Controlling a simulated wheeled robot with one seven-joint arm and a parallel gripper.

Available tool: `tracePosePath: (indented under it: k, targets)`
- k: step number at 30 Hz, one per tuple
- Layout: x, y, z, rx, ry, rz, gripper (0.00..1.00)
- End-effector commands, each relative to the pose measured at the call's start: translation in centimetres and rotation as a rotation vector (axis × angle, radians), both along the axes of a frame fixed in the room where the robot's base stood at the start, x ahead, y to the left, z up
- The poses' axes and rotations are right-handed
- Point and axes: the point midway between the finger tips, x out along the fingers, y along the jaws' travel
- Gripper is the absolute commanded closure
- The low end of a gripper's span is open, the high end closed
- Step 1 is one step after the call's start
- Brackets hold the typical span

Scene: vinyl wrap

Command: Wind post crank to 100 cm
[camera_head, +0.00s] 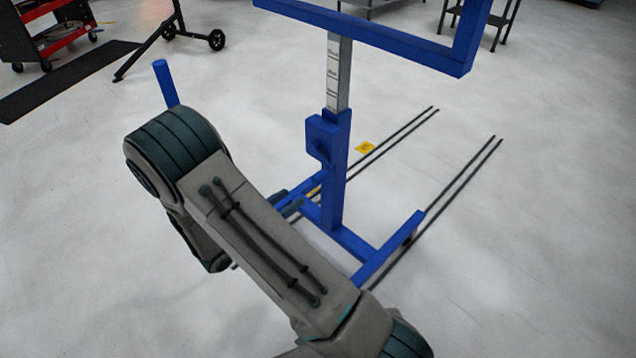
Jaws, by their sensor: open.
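A blue stand has an upright post (333,180) right of centre. A pale inner column with a marked scale (339,75) rises from the post; its figures are too small to read. A blue housing (322,135) with a dark part sits on the post's side; I cannot make out a crank handle there. A blue frame (400,45) tops the column. A separate blue rod (166,84) sticks up behind my arm; I cannot tell what it belongs to. My arm crosses the lower left and hides part of the stand's base. My gripper does not show clearly.
Blue base legs (385,255) spread low from the post. Dark parallel strips (440,205) lie on the pale floor, with a yellow marker (365,147) near the post. A red cart (55,40), a black mat (70,80) and a wheeled black stand (170,35) are far left.

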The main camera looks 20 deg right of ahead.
Motion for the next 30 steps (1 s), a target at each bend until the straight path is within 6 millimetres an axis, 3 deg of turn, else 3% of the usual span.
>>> tracePosePath:
  k: [9,15,28,29,30]
  targets:
    - [2.5,-6.5,-0.3,0.001,-0.002,-0.005,0.53]
    - [3.6,-9.1,-0.2,0.002,-0.001,-0.003,0.53]
    - [4.1,-10.1,0.0,0.002,0.0,-0.001,0.53]
    - [4.1,-10.1,0.0,0.002,0.0,-0.001,0.56]
    - [4.0,-10.1,0.0,0.002,0.0,-0.001,0.67]
